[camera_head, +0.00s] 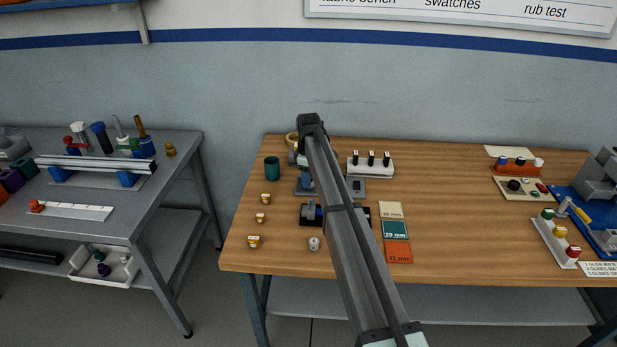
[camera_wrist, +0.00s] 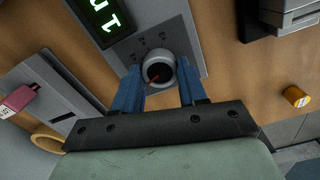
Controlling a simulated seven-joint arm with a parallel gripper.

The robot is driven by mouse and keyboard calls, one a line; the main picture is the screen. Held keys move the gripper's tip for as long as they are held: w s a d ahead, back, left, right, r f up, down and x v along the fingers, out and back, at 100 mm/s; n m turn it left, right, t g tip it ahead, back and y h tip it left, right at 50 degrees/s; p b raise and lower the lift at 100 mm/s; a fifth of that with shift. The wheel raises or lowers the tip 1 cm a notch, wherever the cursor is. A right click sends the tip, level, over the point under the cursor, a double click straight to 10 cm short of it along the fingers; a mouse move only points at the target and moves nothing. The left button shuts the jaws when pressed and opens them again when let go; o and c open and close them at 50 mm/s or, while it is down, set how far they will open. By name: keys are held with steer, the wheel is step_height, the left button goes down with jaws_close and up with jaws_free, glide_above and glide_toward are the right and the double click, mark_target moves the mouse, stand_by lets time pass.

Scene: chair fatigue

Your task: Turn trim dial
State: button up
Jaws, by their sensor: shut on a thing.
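In the head view my arm hides the dial and most of the panel.
A tan ring (camera_wrist: 47,142) and an orange-yellow cap (camera_wrist: 296,97) lie near the panel. In the head view a green cup (camera_head: 271,169), a white block with black switches (camera_head: 370,166) and coloured cards (camera_head: 396,230) stand on the wooden table (camera_head: 450,200). The table's middle right is clear.

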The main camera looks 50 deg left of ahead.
steer(key=shift+n, duration=1.7)
steer(key=o, duration=1.1)
steer(key=shift+c, duration=0.2)
step_height(320, 180, up, 14)
steer(key=shift+f, duration=0.1)
